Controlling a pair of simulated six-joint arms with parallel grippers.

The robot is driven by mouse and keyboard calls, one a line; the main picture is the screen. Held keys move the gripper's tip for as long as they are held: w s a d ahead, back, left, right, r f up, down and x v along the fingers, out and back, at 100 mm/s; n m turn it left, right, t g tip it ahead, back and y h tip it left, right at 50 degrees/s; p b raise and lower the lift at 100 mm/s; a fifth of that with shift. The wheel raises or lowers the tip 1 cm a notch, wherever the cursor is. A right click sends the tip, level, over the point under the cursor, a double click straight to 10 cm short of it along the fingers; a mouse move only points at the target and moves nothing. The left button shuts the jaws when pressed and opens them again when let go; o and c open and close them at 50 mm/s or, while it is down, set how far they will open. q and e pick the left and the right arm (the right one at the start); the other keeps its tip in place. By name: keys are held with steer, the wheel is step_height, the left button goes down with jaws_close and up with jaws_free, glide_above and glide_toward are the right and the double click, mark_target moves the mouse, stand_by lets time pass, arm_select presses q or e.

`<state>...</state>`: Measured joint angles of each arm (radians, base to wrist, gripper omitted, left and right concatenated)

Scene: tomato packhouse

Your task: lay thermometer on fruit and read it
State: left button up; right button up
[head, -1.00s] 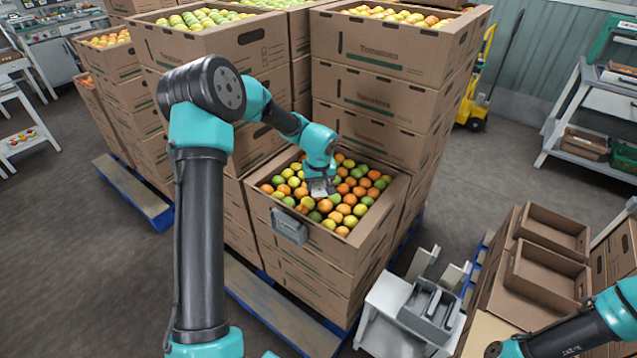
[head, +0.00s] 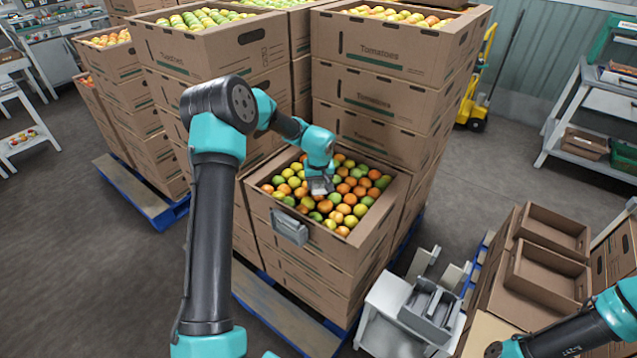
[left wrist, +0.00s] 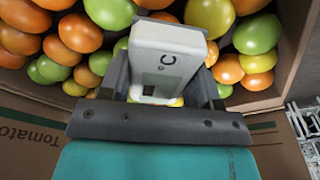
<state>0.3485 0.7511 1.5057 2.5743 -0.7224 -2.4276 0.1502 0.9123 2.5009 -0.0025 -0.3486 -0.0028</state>
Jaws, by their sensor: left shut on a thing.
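The white thermometer (left wrist: 165,55) is held between the fingers of my left gripper (left wrist: 165,85) in the left wrist view. In the head view my left gripper (head: 320,186) is over the fruit (head: 352,199) in the open carton (head: 325,240). The fruit is a mix of orange, green and yellow tomatoes. I cannot tell whether the thermometer touches a tomato. My right arm shows at the lower right; its gripper is not clearly visible.
A grey holder (head: 290,227) hangs on the carton's front wall. Tall stacks of tomato cartons (head: 385,95) stand behind and beside it. A white stand with a grey caddy (head: 430,308) is at the lower right, near empty cardboard trays (head: 545,270).

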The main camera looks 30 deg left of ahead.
mark_target(319, 184)
arm_select(q)
steer(key=shift+f, duration=0.1)
steer(key=o, duration=1)
steer(key=shift+f, duration=0.1)
steer(key=r, duration=0.8)
steer(key=s+d+r, duration=0.1)
steer(key=r, duration=0.3)
steer(key=shift+r, duration=0.15)
stand_by(3.1)
